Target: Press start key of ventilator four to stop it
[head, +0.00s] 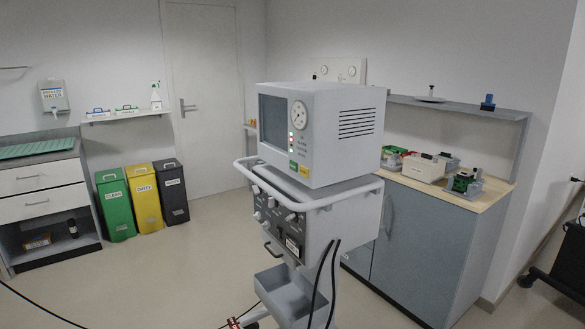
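A grey ventilator (305,135) stands on a wheeled cart in the middle of the head view. Its front faces left, with a dark screen (273,120), a round gauge (299,114) and a column of small lights (291,143), at least one glowing red. Below the lights are a green key or label (293,166) and a yellow one (304,171). Their lettering is too small to read, so I cannot tell which is the start key. A white label (292,247) lower down is unreadable, and I cannot confirm the unit's number. Neither gripper is in view.
A white handle rail (318,202) rings the cart below the ventilator, and dark hoses (333,275) hang in front. A counter (480,192) with boxes stands behind right. Green, yellow and dark bins (146,197) stand at the back left. The floor (150,275) at left is mostly clear.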

